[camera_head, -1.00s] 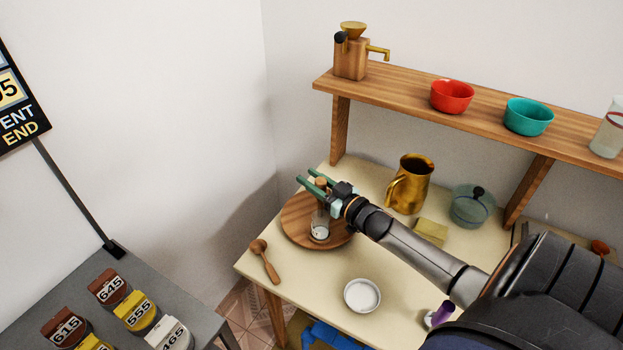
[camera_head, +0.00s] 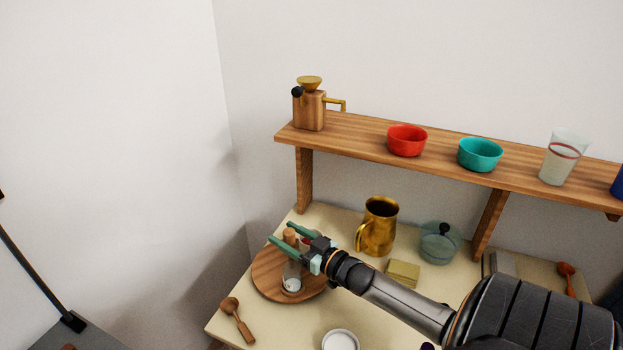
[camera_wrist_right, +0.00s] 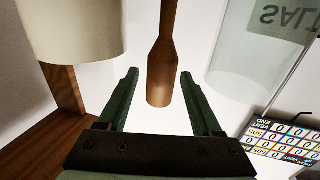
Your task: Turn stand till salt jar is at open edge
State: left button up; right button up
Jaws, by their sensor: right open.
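The round wooden stand (camera_head: 266,284) lies on the cream table at its left part. A clear glass jar with white contents (camera_head: 291,284) stands on it at the front, partly behind my gripper. In the right wrist view a clear jar (camera_wrist_right: 245,60) at the upper right bears an upside-down "SALT" label. My right gripper (camera_head: 280,231) is open over the stand. A brown wooden post (camera_head: 290,236) shows at its fingers. In the wrist view the post (camera_wrist_right: 162,75) is between the two green fingers, with gaps on both sides. My left gripper is not in view.
A cream cylinder (camera_wrist_right: 70,28) is at the wrist view's upper left. A wooden spoon (camera_head: 238,320) lies in front. A shelf (camera_head: 440,157) runs above the table.

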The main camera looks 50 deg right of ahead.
jog(key=s, duration=1)
jog(key=shift+d, duration=0.35)
jog(key=shift+w, duration=0.1)
